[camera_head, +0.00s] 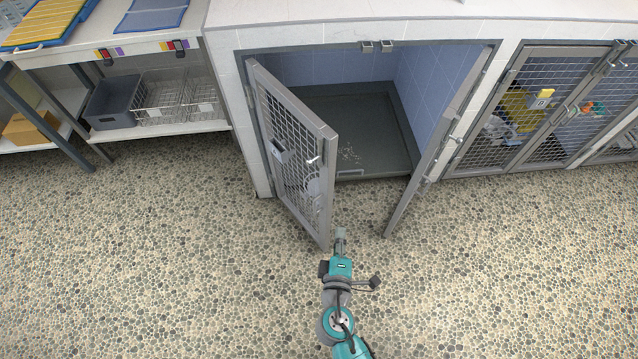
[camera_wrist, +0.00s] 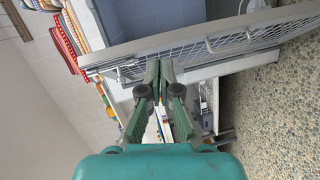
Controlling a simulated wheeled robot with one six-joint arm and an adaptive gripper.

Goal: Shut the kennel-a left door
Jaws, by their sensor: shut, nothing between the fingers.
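The left door (camera_head: 292,155) of the open kennel, a grey-framed mesh panel, stands swung outward from the left jamb. A mesh door in the wrist view (camera_wrist: 215,45) crosses the upper part of the picture just beyond my fingers. My gripper (camera_head: 340,234) is close to the left door's free edge, near its bottom corner and on its right side. I cannot tell whether it touches the door. In the wrist view my gripper (camera_wrist: 160,68) has its fingertips together with nothing held.
The kennel's right door (camera_head: 437,150) also stands open, to the right of my gripper. The kennel floor (camera_head: 350,125) shows small pale bits. A shut mesh kennel (camera_head: 530,105) is at right. A shelf unit with a grey bin (camera_head: 112,103) is at left. The pebbled floor is clear.

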